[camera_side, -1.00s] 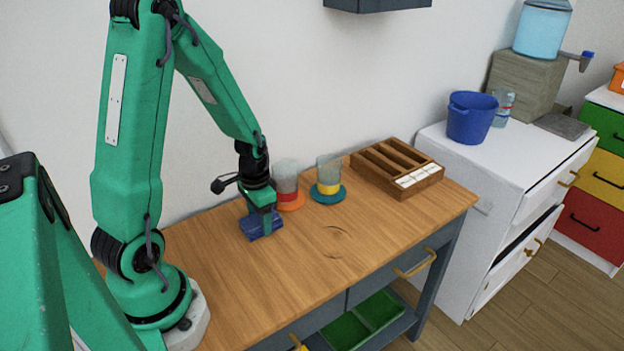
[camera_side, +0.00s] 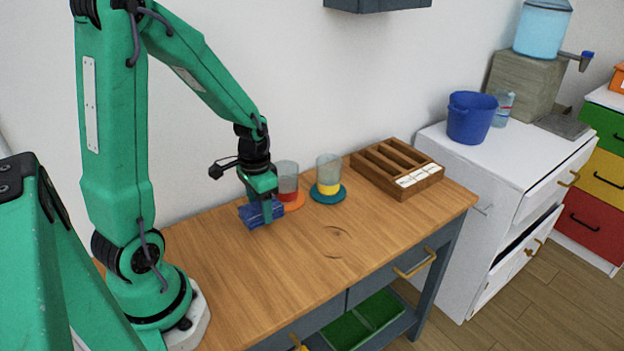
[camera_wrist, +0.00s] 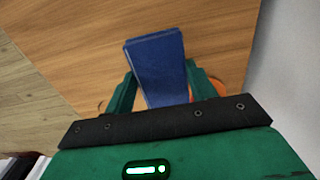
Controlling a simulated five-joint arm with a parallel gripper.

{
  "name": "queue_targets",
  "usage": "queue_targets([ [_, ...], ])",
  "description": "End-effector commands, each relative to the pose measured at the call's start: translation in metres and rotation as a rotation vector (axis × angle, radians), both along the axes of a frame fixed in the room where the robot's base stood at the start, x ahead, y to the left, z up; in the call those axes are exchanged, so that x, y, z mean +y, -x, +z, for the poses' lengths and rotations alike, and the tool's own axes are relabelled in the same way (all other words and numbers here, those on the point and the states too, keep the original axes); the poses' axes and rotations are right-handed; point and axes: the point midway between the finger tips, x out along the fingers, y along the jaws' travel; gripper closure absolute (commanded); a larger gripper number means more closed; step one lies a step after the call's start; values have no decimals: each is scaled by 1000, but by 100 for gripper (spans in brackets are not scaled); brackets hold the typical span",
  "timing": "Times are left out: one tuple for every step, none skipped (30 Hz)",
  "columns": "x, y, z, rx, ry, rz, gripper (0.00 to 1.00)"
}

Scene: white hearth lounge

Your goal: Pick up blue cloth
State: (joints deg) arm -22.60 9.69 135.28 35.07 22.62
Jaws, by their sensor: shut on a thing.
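The blue cloth (camera_side: 261,213) is a folded, block-like bundle between the fingers of my gripper (camera_side: 266,205). In the side view it appears held just above the wooden table. In the wrist view the cloth (camera_wrist: 157,66) juts out past the fingertips, and my gripper (camera_wrist: 157,88) has a green finger on each side of it. My gripper is shut on the cloth. The fingers hide part of it in the side view.
Beside the cloth is a glass with red contents (camera_side: 286,182) on an orange coaster (camera_side: 294,203). A glass with yellow contents (camera_side: 328,173) stands on a teal coaster (camera_side: 340,196). A wooden divided box (camera_side: 432,183) is at the back right. The front tabletop (camera_side: 290,270) is clear.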

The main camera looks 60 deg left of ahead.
Motion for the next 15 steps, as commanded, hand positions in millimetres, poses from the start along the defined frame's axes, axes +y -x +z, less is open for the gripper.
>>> queue_targets([
  [-8, 0, 5, -4, -2, -6, 67],
  [-13, 1, 8, -4, -2, -6, 67],
  [-19, 2, 12, -3, -1, -7, 67],
  [-24, 2, 15, -4, -1, -6, 67],
  [-29, 2, 18, -5, -2, -7, 67],
  [-36, 3, 22, -5, -1, -6, 67],
  [-41, 4, 25, -5, -1, -7, 67],
  [-46, 4, 28, -5, -1, -6, 67],
  [-53, 5, 32, -4, -1, -7, 67],
  [-57, 6, 34, -4, -1, -6, 67],
  [-61, 6, 37, -5, -1, -6, 67],
  [-67, 7, 40, -3, -1, -6, 67],
  [-71, 7, 42, -3, -1, -5, 67],
  [-74, 8, 45, -4, -1, -5, 67],
  [-79, 8, 47, -3, -1, -5, 67],
])
